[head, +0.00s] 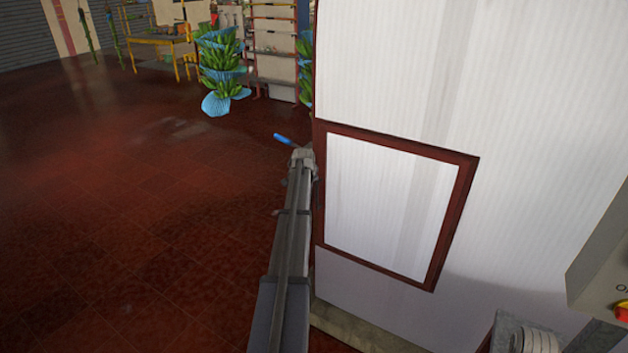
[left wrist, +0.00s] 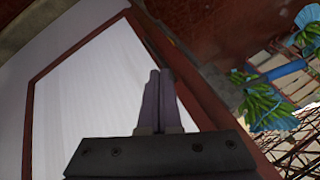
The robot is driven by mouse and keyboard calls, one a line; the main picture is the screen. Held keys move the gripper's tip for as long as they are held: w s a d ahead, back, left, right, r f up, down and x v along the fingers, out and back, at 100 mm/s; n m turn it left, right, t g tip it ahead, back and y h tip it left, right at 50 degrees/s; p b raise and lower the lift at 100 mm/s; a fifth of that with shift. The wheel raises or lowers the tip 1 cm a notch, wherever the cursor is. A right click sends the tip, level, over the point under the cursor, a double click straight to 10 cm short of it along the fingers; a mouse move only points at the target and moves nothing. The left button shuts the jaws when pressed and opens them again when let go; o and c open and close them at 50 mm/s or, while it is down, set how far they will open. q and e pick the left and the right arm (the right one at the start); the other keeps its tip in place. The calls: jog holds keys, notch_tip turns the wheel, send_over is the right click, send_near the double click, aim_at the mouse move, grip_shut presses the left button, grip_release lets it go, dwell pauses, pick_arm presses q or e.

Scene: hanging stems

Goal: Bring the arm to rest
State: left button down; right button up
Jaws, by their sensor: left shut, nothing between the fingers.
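My left arm (head: 290,220) reaches up from the bottom middle of the head view, beside the edge of a white ribbed wall. Its far end is at the wall's edge, and I cannot make out its fingertips there. In the left wrist view my left gripper (left wrist: 161,85) has its two fingers together with nothing between them. They point along the white panel and its dark red frame, and I cannot tell whether they touch it. My right gripper is not in view.
The white wall (head: 400,60) with a red-framed panel (head: 385,205) fills the right side. A grey box (head: 605,255) with a red knob is at the far right. Green banana stems with blue covers (head: 222,65) hang at the back. The red tiled floor (head: 130,200) at left is clear.

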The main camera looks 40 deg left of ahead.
pick_arm(q)
jog(key=shift+s+d+r+p, duration=0.1)
jog(key=shift+s+r+p, duration=0.4)
jog(key=shift+s+r, duration=0.4)
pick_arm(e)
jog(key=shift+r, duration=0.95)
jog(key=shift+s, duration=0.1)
pick_arm(q)
jog(key=shift+w+d, duration=0.1)
jog(key=s+d+f+m+g+h+b, duration=0.1)
jog(key=d+f+h, duration=0.15)
jog(key=d, duration=1.75)
jog(key=d+f+g+h+b, duration=0.1)
jog(key=d+f+b, duration=0.15)
jog(key=d, duration=1.85)
jog(key=s+d+f+g+b, duration=0.1)
jog(key=s+d+f+g, duration=0.1)
jog(key=s+d, duration=1)
jog(key=s+d+f+m+g+b, duration=0.1)
jog(key=s+d+f+g, duration=0.1)
jog(key=s+d, duration=1.1)
jog(key=d, duration=0.2)
jog(key=shift+d+f, duration=0.15)
jog(key=shift+d, duration=0.2)
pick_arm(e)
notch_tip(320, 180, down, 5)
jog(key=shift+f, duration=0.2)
